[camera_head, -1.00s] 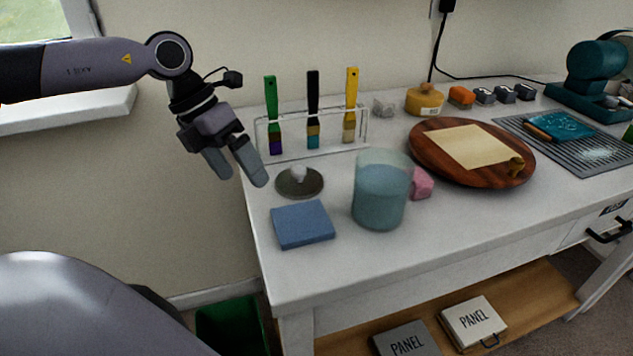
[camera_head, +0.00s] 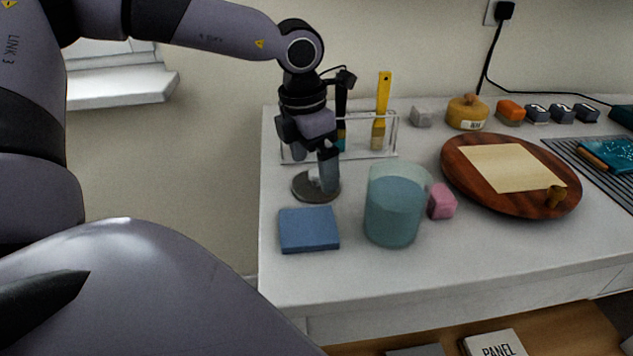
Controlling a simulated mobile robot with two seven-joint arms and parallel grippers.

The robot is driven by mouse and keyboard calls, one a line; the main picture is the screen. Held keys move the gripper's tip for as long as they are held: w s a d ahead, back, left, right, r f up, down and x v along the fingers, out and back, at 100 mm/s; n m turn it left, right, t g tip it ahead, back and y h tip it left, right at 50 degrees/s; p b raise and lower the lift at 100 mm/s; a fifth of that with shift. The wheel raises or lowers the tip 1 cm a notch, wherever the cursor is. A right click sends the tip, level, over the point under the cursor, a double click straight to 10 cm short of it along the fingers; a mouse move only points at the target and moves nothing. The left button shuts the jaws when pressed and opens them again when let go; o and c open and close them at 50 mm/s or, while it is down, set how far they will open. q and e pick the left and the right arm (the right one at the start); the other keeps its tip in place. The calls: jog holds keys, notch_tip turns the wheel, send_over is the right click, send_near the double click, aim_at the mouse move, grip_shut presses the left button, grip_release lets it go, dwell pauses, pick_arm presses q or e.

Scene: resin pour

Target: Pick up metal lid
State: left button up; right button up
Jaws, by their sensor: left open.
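The metal lid (camera_head: 301,190) is a grey disc with a pale knob, lying on the white table near its left edge. My left gripper (camera_head: 322,180) is right over the lid, pointing down, with its fingers at the height of the knob. The fingers partly hide the knob and the lid's right half. The gripper is open; I cannot tell whether a finger touches the knob. My right gripper is not in view.
A blue block (camera_head: 309,230) lies in front of the lid, and a teal translucent container (camera_head: 393,208) stands to its right. A brush rack (camera_head: 396,133) with a yellow brush (camera_head: 381,110) is close behind. A pink block (camera_head: 441,201) and a round wooden board (camera_head: 515,207) are farther right.

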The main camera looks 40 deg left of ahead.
pick_arm(q)
jog(key=shift+w+d+f, duration=0.1)
jog(key=shift+w+f, duration=0.05)
jog(key=shift+f, duration=1.1)
jog(key=c, duration=0.7)
jog(key=shift+r, duration=0.1)
